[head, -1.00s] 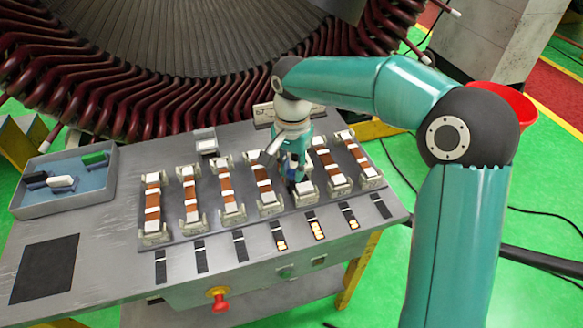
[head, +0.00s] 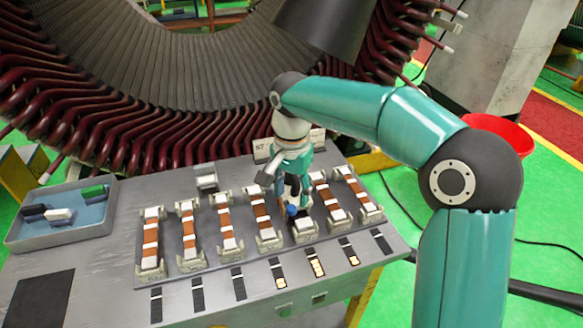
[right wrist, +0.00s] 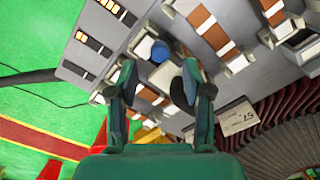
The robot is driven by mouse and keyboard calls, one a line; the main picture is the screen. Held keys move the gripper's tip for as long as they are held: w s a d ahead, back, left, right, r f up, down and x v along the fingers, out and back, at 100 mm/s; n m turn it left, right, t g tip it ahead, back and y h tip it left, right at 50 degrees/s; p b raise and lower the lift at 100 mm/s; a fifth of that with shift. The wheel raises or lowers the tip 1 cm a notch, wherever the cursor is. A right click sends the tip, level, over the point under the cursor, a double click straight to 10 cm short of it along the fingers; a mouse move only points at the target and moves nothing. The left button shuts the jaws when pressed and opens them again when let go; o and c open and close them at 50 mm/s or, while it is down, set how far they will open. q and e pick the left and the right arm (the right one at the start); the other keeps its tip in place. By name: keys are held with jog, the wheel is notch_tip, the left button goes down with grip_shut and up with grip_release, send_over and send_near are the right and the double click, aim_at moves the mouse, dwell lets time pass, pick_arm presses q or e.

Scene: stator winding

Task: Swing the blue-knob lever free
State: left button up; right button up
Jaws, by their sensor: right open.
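The blue knob (right wrist: 160,52) shows in the right wrist view, just ahead of the gap between my right gripper's fingers (right wrist: 158,82). The fingers are apart, and nothing is held between them. In the head view the blue knob (head: 291,211) sits just below my right gripper (head: 291,190), at the fifth fixture (head: 304,231) from the left. The gripper points down there and hides most of that fixture. The lever under the knob is hard to make out. Whether the fingers touch the knob cannot be told. My left gripper is not in view.
Similar fixtures with copper-coloured bars, such as this one (head: 265,224), stand close on both sides. A grey tray (head: 22,246) with small blocks is at the left. A numbered plate (head: 262,149) stands behind the fixtures. The large stator (head: 180,80) rises behind the table.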

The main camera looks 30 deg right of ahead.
notch_tip(320, 180, up, 8)
jog(key=shift+f, duration=0.15)
dwell(0.6)
